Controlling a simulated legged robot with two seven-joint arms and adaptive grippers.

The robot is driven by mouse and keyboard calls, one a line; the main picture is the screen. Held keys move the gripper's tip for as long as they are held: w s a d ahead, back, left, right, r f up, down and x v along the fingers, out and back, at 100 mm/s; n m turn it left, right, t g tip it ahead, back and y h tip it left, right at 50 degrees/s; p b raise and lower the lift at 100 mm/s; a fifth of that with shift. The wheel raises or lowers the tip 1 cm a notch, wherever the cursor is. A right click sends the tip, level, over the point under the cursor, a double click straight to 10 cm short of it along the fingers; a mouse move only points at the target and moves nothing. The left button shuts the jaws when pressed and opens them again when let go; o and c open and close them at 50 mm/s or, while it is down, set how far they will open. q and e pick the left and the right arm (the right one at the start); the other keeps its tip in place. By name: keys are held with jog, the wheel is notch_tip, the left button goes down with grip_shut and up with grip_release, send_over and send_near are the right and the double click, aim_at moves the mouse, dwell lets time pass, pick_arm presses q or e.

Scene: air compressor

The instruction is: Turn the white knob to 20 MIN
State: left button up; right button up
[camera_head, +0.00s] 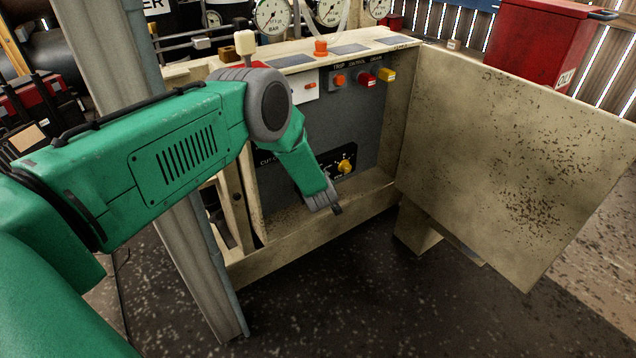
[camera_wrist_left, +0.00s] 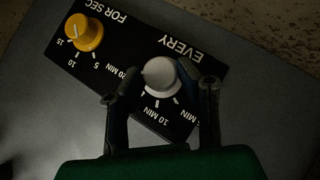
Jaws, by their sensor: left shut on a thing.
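The white knob (camera_wrist_left: 160,74) sits on a black dial plate (camera_wrist_left: 196,62) marked EVERY in the left wrist view, where the lettering appears upside down. Printed marks around it include 20 MIN, 10 MIN and 5 MIN; the 20 MIN mark is partly behind a finger. The knob's pointer cannot be made out. My left gripper (camera_wrist_left: 158,82) has one finger on each side of the knob and is shut on it. In the head view my left gripper (camera_head: 322,203) is in front of the panel, and my arm hides the white knob. My right gripper is not in view.
A yellow knob (camera_wrist_left: 84,32) marked FOR SEC is beside the white one; it also shows in the head view (camera_head: 345,167). An open panel door (camera_head: 515,150) stands to the right. Red and yellow buttons (camera_head: 366,78) are above. A ledge (camera_head: 350,208) runs below the panel.

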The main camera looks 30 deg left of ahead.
pick_arm(q)
jog(key=o, duration=1.1)
jog(key=shift+s+d+f, duration=0.1)
jog(key=shift+s+f, duration=0.05)
jog(key=shift+f, duration=0.1)
jog(key=shift+r, duration=0.15)
jog(key=v, duration=1.1)
jog(key=shift+s+d+r, duration=0.15)
jog(key=shift+s+r, duration=0.05)
jog(key=shift+s, duration=0.05)
